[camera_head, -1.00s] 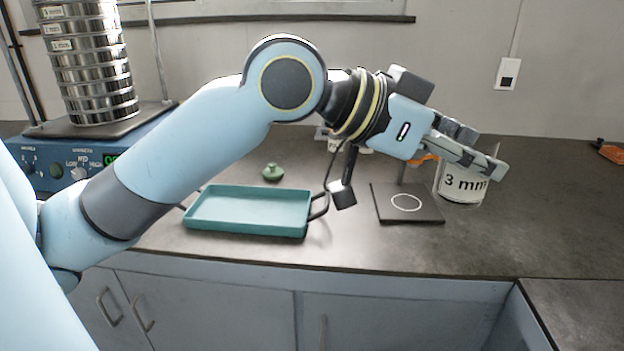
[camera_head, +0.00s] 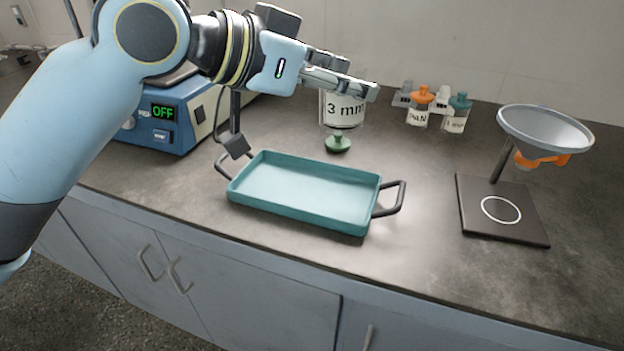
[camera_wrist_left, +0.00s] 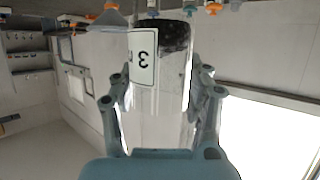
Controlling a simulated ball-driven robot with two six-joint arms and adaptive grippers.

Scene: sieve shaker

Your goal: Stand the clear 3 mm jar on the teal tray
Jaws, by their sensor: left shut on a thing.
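The clear 3 mm jar (camera_head: 343,111) has a white label and is held upright in my left gripper (camera_head: 345,85). In the left wrist view the jar (camera_wrist_left: 172,68) sits between the two fingers (camera_wrist_left: 160,95), its label upside down, dark contents at one end. In the head view it appears above and behind the right part of the teal tray (camera_head: 302,193), clear of it. The tray lies on the counter, looks empty, and has dark handles at both ends. My right gripper is not in view.
A green knobbed lid (camera_head: 338,145) lies behind the tray. A funnel (camera_head: 545,130) on a dark stand (camera_head: 515,225) is at right. Orange-lidded (camera_head: 418,108) and teal-lidded (camera_head: 457,114) jars stand at the back. The blue shaker base (camera_head: 170,120) is at left.

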